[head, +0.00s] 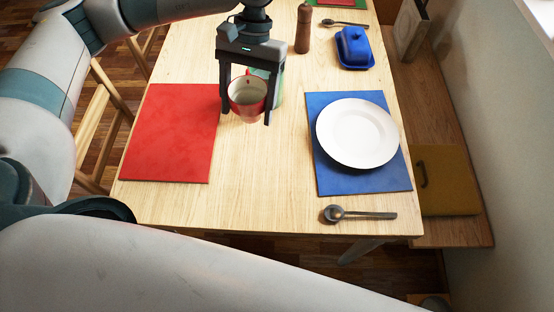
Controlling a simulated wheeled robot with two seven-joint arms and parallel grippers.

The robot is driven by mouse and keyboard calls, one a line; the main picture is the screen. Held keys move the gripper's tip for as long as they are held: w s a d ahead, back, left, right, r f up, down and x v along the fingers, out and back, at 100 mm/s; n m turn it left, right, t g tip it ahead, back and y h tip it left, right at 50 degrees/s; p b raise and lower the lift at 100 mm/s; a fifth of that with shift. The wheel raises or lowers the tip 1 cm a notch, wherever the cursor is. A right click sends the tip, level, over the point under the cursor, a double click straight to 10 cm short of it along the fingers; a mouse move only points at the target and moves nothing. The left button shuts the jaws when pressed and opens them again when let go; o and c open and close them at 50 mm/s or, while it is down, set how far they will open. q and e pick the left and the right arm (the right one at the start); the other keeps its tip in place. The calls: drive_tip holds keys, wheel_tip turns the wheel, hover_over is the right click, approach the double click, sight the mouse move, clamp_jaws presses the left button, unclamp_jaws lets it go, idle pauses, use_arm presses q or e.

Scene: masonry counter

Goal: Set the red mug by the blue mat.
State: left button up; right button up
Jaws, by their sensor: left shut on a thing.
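The red mug (249,111) is between the fingers of my left gripper (247,112), in the upper middle of the head view. It is red outside and pale inside, and its open top shows. The left gripper is shut on it. I cannot tell for sure how high it is above the table. The blue mat (327,183) lies to the right of the mug, with a white plate (357,133) on it. My right gripper is not in view.
A red mat (170,135) lies left of the mug. A greenish thing (278,88) is partly hidden behind the gripper. A spoon (360,215) lies below the blue mat. A pepper mill (303,28) and a blue butter dish (354,47) stand farther back. Bare wood (265,180) lies between the mats.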

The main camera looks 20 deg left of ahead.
use_arm(q)
drive_tip(key=shift+d, duration=0.1)
drive_tip(key=shift+s+d+f+n, duration=0.1)
drive_tip(key=shift+d+f+n, duration=0.2)
drive_tip(key=shift+d+f, duration=0.05)
drive_tip(key=s+d+f+n+t+h+b, duration=0.1)
drive_tip(key=d+n+t+h+b, duration=0.1)
drive_tip(key=d+n, duration=0.7)
drive_tip(key=s+d+f+n+t+h+b, duration=0.1)
drive_tip(key=s+d+n+t+h+b, duration=0.1)
drive_tip(key=d+n, duration=0.8)
drive_tip(key=shift+d+f+n+t+b, duration=0.3)
drive_tip(key=shift+n+t+b, duration=0.55)
drive_tip(key=shift+b, duration=0.25)
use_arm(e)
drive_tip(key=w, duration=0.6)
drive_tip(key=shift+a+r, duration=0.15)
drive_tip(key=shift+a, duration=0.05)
